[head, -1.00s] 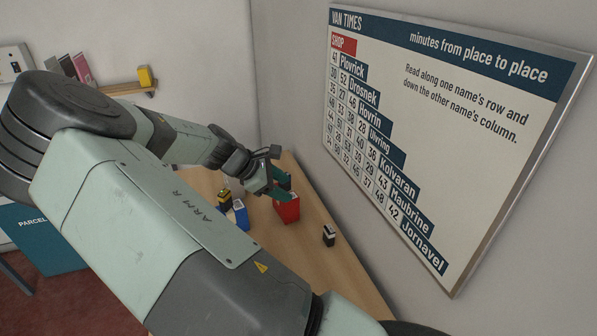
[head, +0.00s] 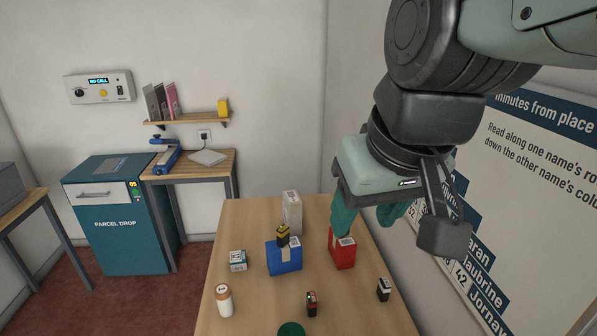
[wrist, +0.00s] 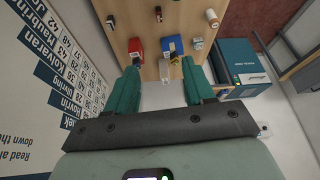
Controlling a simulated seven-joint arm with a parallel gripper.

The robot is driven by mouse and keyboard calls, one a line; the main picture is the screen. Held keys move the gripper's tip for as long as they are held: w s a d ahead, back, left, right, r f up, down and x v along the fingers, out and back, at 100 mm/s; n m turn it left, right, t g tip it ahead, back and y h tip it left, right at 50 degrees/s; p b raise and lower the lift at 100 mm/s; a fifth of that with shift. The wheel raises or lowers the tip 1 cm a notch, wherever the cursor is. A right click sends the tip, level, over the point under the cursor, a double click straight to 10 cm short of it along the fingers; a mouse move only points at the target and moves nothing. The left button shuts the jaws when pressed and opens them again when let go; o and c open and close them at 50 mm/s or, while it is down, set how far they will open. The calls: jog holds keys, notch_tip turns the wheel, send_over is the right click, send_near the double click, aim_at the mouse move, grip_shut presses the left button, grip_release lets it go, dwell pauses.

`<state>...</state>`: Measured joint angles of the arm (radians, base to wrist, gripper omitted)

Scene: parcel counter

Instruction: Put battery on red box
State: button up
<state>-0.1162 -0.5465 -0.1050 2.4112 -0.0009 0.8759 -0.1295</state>
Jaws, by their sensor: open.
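The red box (head: 342,252) stands on the right side of the wooden table; it also shows in the wrist view (wrist: 138,46). My gripper (head: 368,225) is open, its two teal fingers apart, above and partly behind the red box in the head view. One finger overlaps the box's top edge there; I cannot tell whether they touch. In the wrist view the space between the fingertips (wrist: 163,78) holds nothing. A white cylinder with a copper-coloured top (head: 224,301), which looks like the battery, stands upright at the table's left edge. Part of the red box's top is hidden.
A tall white box (head: 292,208) is behind. Small items stand around: teal-white (head: 238,261), black-red (head: 311,304), black-white (head: 384,291). A green disc (head: 291,330) lies in front.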

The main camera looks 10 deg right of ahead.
jog(key=shift+m+t+h, duration=0.4)
jog(key=shift+m+t, duration=0.1)
jog(key=shift+m, duration=0.1)
jog(key=s, duration=0.4)
jog(key=shift+s+a+r, duration=0.1)
jog(key=shift+r, duration=0.3)
